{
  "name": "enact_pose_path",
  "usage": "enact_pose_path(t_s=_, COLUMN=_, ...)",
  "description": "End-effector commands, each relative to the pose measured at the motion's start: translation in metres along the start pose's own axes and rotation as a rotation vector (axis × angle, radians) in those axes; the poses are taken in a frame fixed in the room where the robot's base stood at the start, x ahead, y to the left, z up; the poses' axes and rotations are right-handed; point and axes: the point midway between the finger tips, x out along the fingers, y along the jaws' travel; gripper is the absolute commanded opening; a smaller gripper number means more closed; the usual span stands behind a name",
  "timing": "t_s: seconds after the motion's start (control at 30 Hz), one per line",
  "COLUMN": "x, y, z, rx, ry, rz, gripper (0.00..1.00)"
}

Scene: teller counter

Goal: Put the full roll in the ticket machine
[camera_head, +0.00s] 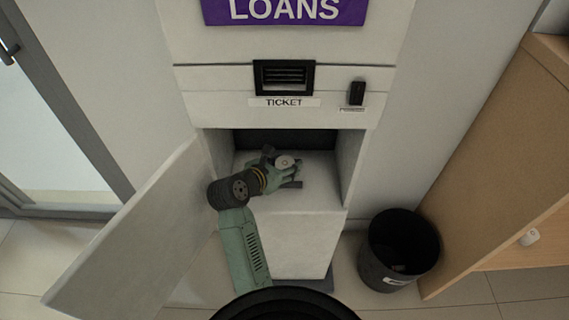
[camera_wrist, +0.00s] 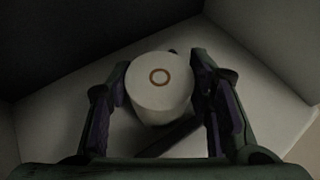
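The ticket machine (camera_head: 283,104) stands ahead with its lower door (camera_head: 130,235) swung open to the left. My gripper (camera_head: 282,169) reaches into the open compartment, over its pale floor (camera_head: 318,190). A thick white roll (camera_head: 286,161) sits between the two fingers. In the wrist view the roll (camera_wrist: 160,100) shows its round end with an orange-brown ring at the core. The finger pads lie against both of its sides. A dark bar (camera_wrist: 170,138) shows below the roll, partly hidden. I cannot tell whether the roll touches anything but the fingers.
A black bin (camera_head: 400,245) stands on the floor to the right of the machine. A wooden counter (camera_head: 500,180) is at the far right, with a small white object (camera_head: 530,237) on it. The compartment walls are close on both sides of my gripper.

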Motion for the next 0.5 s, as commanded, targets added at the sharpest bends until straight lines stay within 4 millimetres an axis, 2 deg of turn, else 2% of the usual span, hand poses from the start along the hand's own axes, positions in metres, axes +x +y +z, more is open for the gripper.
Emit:
enact_pose_path(t_s=0.23, x=-0.0001, y=0.0000, z=0.0005, rx=0.000, ry=0.000, rz=0.000, gripper=0.64)
enact_pose_path(t_s=0.5, x=-0.0005, y=0.0000, z=0.0012, rx=0.001, ry=-0.001, rz=0.000, gripper=0.64)
